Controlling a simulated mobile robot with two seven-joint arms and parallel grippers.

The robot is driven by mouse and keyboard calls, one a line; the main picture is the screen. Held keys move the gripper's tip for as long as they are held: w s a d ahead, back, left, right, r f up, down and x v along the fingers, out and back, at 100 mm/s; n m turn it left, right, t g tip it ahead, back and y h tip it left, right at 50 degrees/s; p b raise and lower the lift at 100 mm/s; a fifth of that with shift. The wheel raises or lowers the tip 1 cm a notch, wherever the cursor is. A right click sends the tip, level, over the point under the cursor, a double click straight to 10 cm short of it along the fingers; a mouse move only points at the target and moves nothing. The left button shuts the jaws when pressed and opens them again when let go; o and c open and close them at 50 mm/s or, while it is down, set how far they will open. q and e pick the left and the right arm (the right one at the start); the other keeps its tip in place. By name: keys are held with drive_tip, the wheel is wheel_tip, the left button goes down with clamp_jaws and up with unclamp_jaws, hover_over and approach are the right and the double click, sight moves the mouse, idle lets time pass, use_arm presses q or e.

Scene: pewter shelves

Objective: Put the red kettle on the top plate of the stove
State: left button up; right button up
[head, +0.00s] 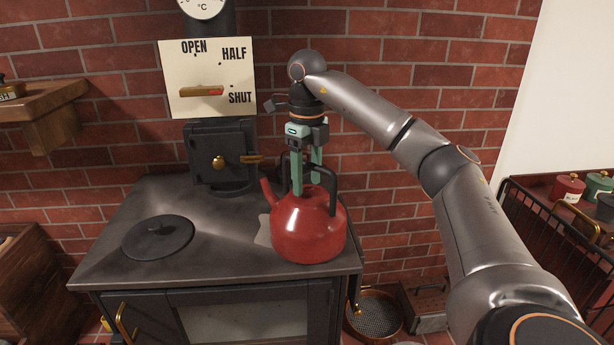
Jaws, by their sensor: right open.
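The red kettle (308,230) stands upright on the right part of the dark stove top (205,205), near its right edge. Its spout points left and its black handle (333,190) arches over the top. My right gripper (305,180) points down at the handle from above and behind, with its green fingers apart. The fingertips are partly hidden by the handle and kettle, and I cannot tell whether they touch it. A round black plate (158,237) with a small knob lies on the left part of the stove top. My left gripper is not in view.
A flue with a small door (222,155) and a damper board (208,78) rises behind the stove. A wire-fronted shelf (560,215) with red and green pots stands at the right. A round sieve (374,314) is low beside the stove. Clear stove top lies between plate and kettle.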

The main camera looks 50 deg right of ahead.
drive_tip(key=shift+r, duration=6.1)
drive_tip(key=shift+s+f, duration=0.1)
